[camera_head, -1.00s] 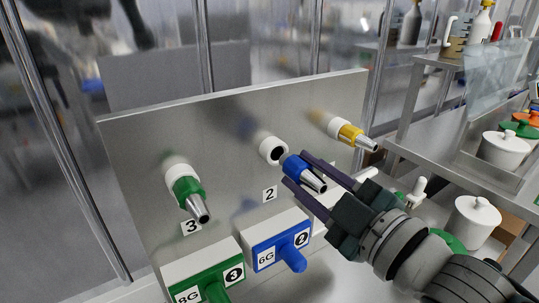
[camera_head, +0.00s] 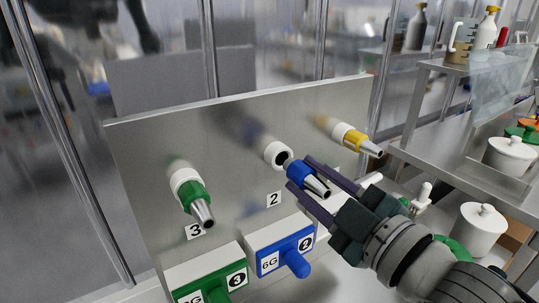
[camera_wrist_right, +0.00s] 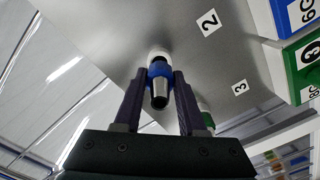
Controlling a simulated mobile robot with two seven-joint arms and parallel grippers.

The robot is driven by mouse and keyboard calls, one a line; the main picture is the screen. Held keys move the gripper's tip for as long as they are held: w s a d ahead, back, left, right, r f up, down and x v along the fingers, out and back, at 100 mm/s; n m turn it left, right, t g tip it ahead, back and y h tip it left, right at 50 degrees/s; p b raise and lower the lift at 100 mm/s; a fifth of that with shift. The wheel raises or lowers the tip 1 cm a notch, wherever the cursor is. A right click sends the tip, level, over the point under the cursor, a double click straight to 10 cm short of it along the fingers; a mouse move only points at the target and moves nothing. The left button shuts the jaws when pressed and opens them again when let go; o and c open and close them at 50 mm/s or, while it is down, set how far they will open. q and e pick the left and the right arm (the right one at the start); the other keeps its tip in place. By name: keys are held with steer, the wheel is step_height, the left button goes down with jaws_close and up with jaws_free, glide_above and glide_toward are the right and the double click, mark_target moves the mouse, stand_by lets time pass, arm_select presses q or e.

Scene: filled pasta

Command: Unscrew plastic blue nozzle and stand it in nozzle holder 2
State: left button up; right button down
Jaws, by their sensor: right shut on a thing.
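The blue nozzle (camera_head: 300,174), with a silver metal tip, is between the fingers of my right gripper (camera_head: 312,182), which is shut on it. In the head view it is just off the open white socket (camera_head: 277,154), whose dark hole shows. The right wrist view also shows the nozzle (camera_wrist_right: 160,72) between the gripper's fingers (camera_wrist_right: 158,88), with white behind it. A "2" label (camera_head: 274,200) is on the panel below. A blue-fronted white block (camera_head: 279,246) marked 6G and 2 has a blue peg; I cannot tell if it is nozzle holder 2. My left gripper is not in view.
The metal panel (camera_head: 140,150) also bears a green nozzle (camera_head: 195,198) at left and a yellow nozzle (camera_head: 355,140) at right. A green block (camera_head: 215,282) sits below left. At right, a metal shelf (camera_head: 440,135) carries white pots and bottles.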

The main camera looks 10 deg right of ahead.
mark_target(296, 170)
stand_by(0.3)
steer(key=shift+b+x, duration=0.6)
steer(key=shift+x, duration=0.55)
steer(key=shift+w+a, duration=0.1)
steer(key=shift+w, duration=0.2)
steer(key=shift+f, duration=0.1)
stand_by(0.7)
steer(key=c, duration=0.9)
jaws_free()
steer(key=shift+c, duration=0.2)
steer(key=shift+o, duration=1.4)
steer(key=shift+w, duration=0.15)
steer(key=o, duration=0.5)
